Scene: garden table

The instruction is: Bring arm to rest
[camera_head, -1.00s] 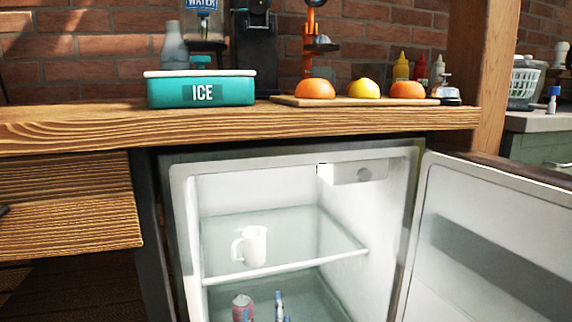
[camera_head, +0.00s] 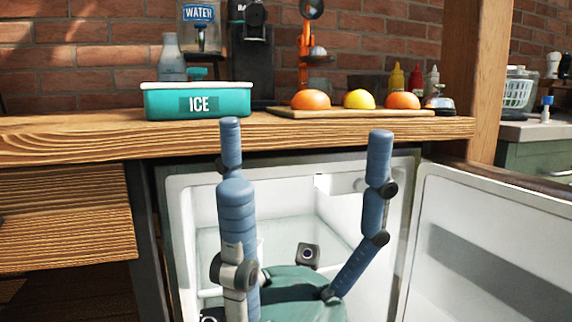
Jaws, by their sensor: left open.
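The fingertips reach up to about the height of the counter's front edge in the picture. The gripper's teal palm hides much of the fridge shelf, and the white mug and the items below it cannot be seen now. My right gripper is not in view.
The fridge door (camera_head: 490,255) stands open at the right. On the wooden counter (camera_head: 80,135) are a teal ICE box (camera_head: 165,104), a board with an orange (camera_head: 311,100) and other fruit, sauce bottles (camera_head: 415,80) and a water dispenser (camera_head: 203,30). Wooden drawers (camera_head: 65,215) are at the left.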

